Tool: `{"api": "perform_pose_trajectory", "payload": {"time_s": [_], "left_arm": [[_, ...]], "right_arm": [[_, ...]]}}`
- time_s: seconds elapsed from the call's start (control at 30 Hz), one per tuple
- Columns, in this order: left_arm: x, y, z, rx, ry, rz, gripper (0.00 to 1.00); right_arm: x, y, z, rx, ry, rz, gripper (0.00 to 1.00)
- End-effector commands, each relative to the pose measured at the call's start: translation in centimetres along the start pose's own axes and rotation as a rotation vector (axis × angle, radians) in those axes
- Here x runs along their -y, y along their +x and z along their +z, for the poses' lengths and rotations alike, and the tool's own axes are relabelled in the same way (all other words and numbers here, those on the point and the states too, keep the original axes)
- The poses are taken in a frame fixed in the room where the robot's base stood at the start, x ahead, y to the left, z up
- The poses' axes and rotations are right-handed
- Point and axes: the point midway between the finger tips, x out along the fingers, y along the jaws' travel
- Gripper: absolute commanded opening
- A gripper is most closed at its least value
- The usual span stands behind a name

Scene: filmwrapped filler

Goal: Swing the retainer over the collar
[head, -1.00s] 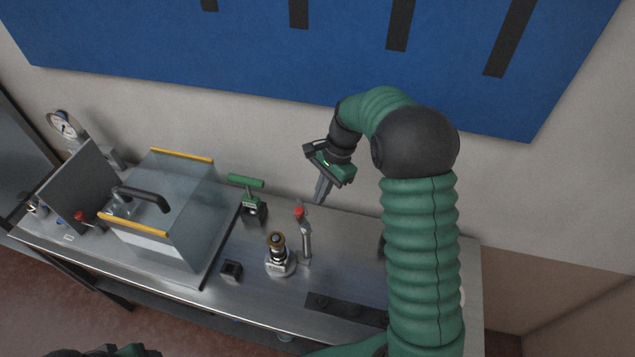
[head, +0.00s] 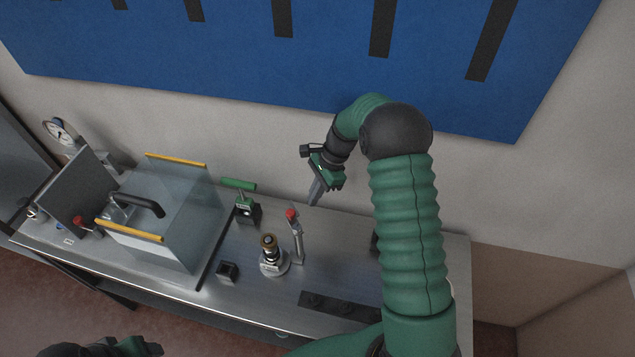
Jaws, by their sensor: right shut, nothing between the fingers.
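The retainer (head: 297,240) looks like a slim grey metal lever with a red knob on top. It stands upright just right of the collar, apart from it.
A clear box (head: 165,225) with yellow edges and a black handle stands left on the metal bench (head: 245,300). A green-handled clamp (head: 244,205) stands behind the collar. A small black block (head: 227,271) and a dark strip (head: 340,306) lie near the front.

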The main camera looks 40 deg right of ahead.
Motion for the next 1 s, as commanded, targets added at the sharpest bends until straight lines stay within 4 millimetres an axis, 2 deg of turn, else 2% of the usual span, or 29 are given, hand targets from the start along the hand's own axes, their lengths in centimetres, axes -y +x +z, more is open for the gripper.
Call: {"api": "perform_pose_trajectory", "payload": {"time_s": [0.1, 0.23, 0.73, 1.0], "left_arm": [[0.0, -0.8, -0.2, 0.0, 0.0, 0.0, 0.65], [0.0, -0.9, -0.2, 0.0, -0.001, 0.0, 0.65], [0.0, -0.9, -0.2, 0.0, -0.001, 0.0, 0.65], [0.0, -0.7, -0.2, 0.0, -0.001, 0.0, 0.65]], "right_arm": [[0.0, 1.8, 0.5, 0.0, -0.001, 0.003, 0.0], [0.0, 3.0, 0.5, -0.001, -0.001, 0.001, 0.0], [0.1, 3.2, 0.1, 0.002, -0.014, 0.005, 0.0], [0.7, 3.5, 0.9, -0.001, -0.116, 0.045, 0.0]]}}
